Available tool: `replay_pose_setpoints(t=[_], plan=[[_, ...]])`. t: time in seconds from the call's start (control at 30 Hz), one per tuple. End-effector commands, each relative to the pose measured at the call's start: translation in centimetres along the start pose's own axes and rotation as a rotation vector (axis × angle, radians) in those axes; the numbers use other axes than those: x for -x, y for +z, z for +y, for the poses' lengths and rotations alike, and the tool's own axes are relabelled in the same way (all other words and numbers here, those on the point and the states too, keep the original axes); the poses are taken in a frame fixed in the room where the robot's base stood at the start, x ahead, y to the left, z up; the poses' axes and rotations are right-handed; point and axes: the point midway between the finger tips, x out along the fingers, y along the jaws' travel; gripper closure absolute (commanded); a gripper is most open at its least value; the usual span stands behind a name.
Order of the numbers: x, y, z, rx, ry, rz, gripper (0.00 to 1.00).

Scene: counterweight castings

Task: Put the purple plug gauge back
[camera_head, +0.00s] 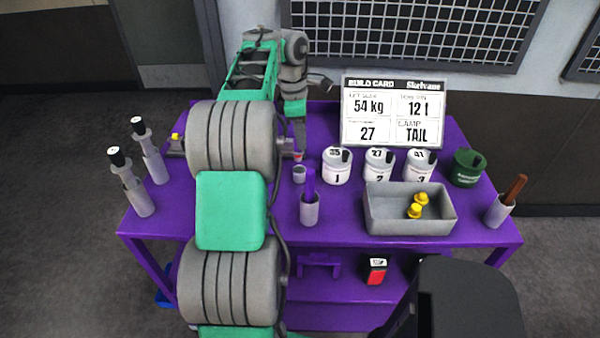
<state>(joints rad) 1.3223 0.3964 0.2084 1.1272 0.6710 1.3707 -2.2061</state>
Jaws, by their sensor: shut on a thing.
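My gripper (298,128) points down over the back middle of the purple table, partly hidden by my arm. It is shut on a slim thing, which I take to be the purple plug gauge (298,155); only its small red lower end shows clearly. A short grey cup (299,174) stands just below and in front of that end; I cannot tell whether they touch. Nearer the front, a purple bar (310,182) stands upright in a taller grey cylinder (309,211).
Three white pots (379,166) and a green pot (467,168) stand right. A grey tray (384,220) holds yellow pieces. A brown-handled tool (514,189) stands at right. Two black-topped grey cylinders (133,185) stand left. A build card (392,112) stands behind.

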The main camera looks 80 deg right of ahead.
Motion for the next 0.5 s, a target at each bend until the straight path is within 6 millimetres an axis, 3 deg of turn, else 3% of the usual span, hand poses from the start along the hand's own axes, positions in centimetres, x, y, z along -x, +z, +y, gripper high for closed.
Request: replay_pose_setpoints(t=[0.03, 0.33, 0.5], plan=[[-2.1, -0.3, 0.0, -0.001, 0.002, 0.0, 1.0], [-6.2, -0.8, 0.0, -0.001, 0.002, 0.0, 1.0], [-6.3, -0.9, 0.0, -0.001, 0.003, 0.0, 1.0]])
